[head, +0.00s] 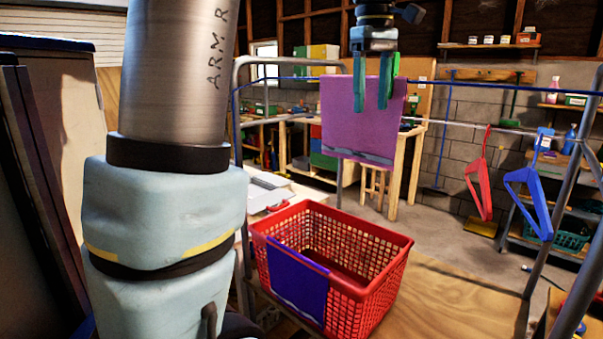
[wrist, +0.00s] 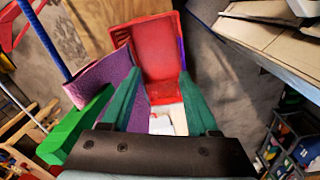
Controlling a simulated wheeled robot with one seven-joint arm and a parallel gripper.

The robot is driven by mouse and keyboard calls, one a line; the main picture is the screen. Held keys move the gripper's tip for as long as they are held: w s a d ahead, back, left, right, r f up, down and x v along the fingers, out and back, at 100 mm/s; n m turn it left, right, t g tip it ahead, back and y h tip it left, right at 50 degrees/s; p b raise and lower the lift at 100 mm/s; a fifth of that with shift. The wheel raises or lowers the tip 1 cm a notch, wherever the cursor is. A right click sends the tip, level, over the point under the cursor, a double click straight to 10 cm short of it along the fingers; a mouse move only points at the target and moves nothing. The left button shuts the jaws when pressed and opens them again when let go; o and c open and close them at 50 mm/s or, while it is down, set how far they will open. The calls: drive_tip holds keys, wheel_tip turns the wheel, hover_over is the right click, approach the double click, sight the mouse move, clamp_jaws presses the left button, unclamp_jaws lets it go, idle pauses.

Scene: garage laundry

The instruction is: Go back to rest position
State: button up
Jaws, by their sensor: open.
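My gripper (head: 371,102) hangs fingers-down at the upper middle of the head view. Its two teal fingers are apart with nothing seen between them. In the head view it overlaps a purple cloth (head: 340,125) that hangs from the blue line. In the wrist view the open fingers (wrist: 158,82) frame a red basket, and the cloth (wrist: 105,77) is left of them. A bright green piece (wrist: 72,132) lies beside the left finger and against the cloth; I cannot tell whether they touch. It also shows in the head view (head: 396,64).
The red basket (head: 385,262) stands on a wooden surface, a blue-purple cloth (head: 298,283) over its near side. A red hanger (head: 481,180) and a blue hanger (head: 533,193) hang at right. Grey metal posts (head: 238,200) flank the line. Shelves and a workbench are behind.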

drive_tip(key=a+f+m+b, duration=0.1)
drive_tip(key=a+f+m, duration=0.1)
drive_tip(key=a+f, duration=0.45)
drive_tip(key=a+f+m, duration=0.1)
drive_tip(key=a+f, duration=0.3)
drive_tip(key=f, duration=0.6)
drive_tip(key=s+a+f+m, duration=0.2)
drive_tip(key=s+a+f, duration=0.2)
drive_tip(key=f, duration=0.3)
drive_tip(key=s+a+f+m+t+b, duration=0.1)
drive_tip(key=s+a+f, duration=0.3)
drive_tip(key=f, duration=0.4)
drive_tip(key=shift+s+a+m+b, duration=0.35)
drive_tip(key=shift+a+m, duration=0.15)
drive_tip(key=shift+a, duration=0.25)
